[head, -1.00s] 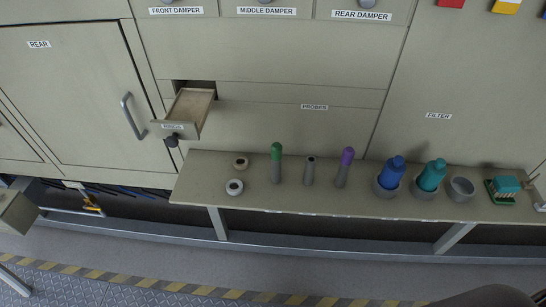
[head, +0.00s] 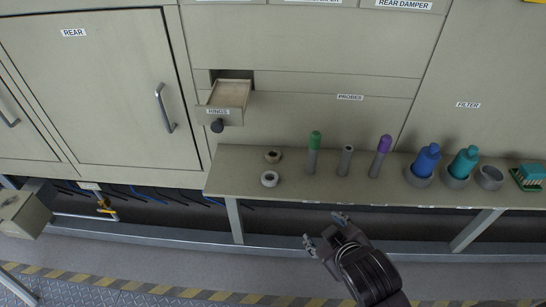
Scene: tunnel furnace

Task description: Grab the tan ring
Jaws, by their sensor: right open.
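My right gripper (head: 325,229) is in the head view, low in front of the shelf's front edge. It is open and empty, to the right of and nearer than both rings. My left gripper is not in view.
An open drawer (head: 228,94) labelled RINGS juts out above the shelf's left end. A green-topped probe (head: 313,150), a grey tube (head: 345,160) and a purple-topped probe (head: 380,157) stand right of the rings. A blue bottle (head: 427,160) and teal bottle (head: 465,161) stand farther right.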

